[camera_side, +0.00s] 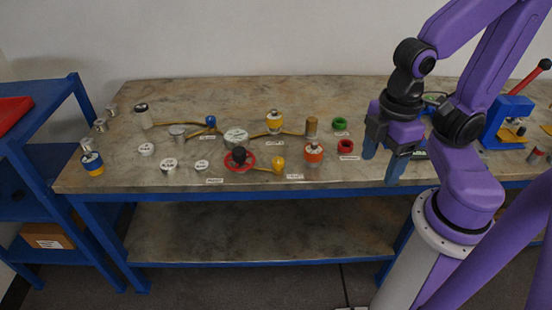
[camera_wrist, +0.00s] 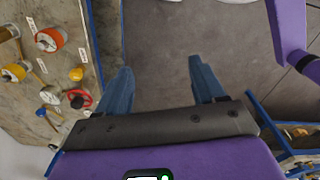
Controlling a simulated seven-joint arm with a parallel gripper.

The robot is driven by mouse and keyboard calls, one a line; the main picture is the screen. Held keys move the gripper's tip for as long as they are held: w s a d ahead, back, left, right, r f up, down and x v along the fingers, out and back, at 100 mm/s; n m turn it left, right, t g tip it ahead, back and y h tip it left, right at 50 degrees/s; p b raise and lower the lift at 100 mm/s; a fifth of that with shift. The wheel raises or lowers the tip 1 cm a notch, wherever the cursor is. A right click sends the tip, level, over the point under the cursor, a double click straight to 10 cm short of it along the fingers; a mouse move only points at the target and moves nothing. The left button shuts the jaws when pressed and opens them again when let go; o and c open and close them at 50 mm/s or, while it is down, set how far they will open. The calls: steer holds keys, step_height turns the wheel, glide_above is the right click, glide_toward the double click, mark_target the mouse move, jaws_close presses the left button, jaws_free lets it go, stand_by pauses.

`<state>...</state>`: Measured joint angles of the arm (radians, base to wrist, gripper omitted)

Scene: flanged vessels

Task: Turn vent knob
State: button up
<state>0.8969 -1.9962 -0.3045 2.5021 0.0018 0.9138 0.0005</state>
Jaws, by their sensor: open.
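Several knobs sit on the fittings on the bench, and their labels are too small to read, so I cannot tell which is the vent knob. A black knob (camera_side: 239,154) stands over a red wheel (camera_side: 248,164) near the bench's front. A yellow round knob (camera_side: 277,163) is at the end of a brass pipe beside it; it also shows in the wrist view (camera_wrist: 76,74). A blue knob (camera_side: 211,121) is on another pipe farther back. My gripper (camera_side: 381,164) is open and empty, to the right of these knobs and apart from them; its fingers also show in the wrist view (camera_wrist: 164,82).
An orange-topped vessel (camera_side: 313,153) and a yellow-banded vessel (camera_side: 274,122) stand among the fittings. Red (camera_side: 346,146) and green (camera_side: 340,124) rings lie nearer my gripper. A blue press (camera_side: 507,120) is at the right, a blue shelf (camera_side: 50,125) at the left.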

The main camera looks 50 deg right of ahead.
steer(key=shift+w, duration=0.1)
steer(key=shift+c, duration=0.6)
